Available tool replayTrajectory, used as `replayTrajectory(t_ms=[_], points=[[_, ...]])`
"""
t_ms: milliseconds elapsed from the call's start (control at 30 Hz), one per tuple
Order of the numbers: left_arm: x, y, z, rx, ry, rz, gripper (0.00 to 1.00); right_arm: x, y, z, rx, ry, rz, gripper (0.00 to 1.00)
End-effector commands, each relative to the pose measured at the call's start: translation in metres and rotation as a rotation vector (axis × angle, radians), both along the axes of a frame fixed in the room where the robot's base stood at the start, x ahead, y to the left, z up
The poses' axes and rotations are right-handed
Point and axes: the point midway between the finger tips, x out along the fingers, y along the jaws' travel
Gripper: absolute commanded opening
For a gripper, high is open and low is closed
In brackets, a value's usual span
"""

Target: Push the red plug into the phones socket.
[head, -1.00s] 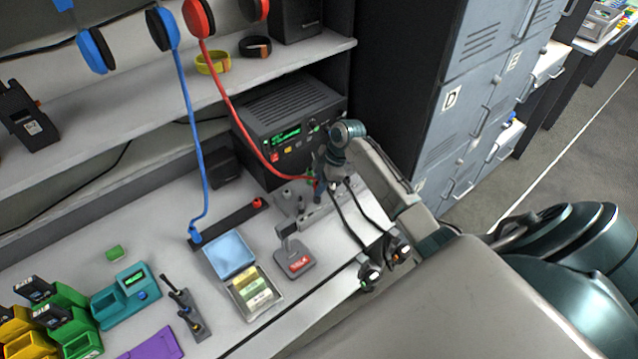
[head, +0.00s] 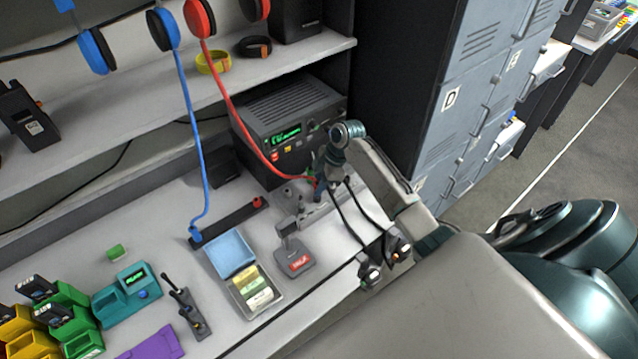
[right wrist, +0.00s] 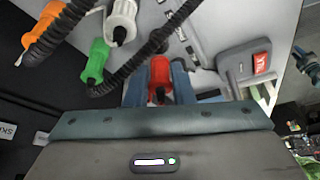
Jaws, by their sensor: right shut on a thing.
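The red plug (right wrist: 160,78) is between the two blue-grey fingers of my right gripper (right wrist: 160,92), which is shut on it. In the head view my right gripper (head: 318,184) is low in front of the black radio unit (head: 285,125), above the worktop. The red cord (head: 232,105) runs down from the red headphones to it; in the head view the plug is mostly hidden by the gripper. I cannot pick out the phones socket, as the gripper and arm cover the unit's lower right front. My left gripper is not in view.
Green (right wrist: 97,60), white (right wrist: 121,22) and orange (right wrist: 43,34) plugs with dark coiled cords are close to my right gripper. A black strip (head: 228,221) holds a blue plug (head: 195,236). Grey lockers (head: 470,100) stand right.

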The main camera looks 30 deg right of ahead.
Motion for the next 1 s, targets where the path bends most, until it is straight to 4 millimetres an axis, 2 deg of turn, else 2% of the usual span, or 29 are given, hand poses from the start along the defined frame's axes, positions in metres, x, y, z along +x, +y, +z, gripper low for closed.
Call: replayTrajectory(t_ms=[1000], points=[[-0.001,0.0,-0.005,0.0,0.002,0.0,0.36,0.0,0.0,-0.012,0.0,0.001,0.0,0.07]])
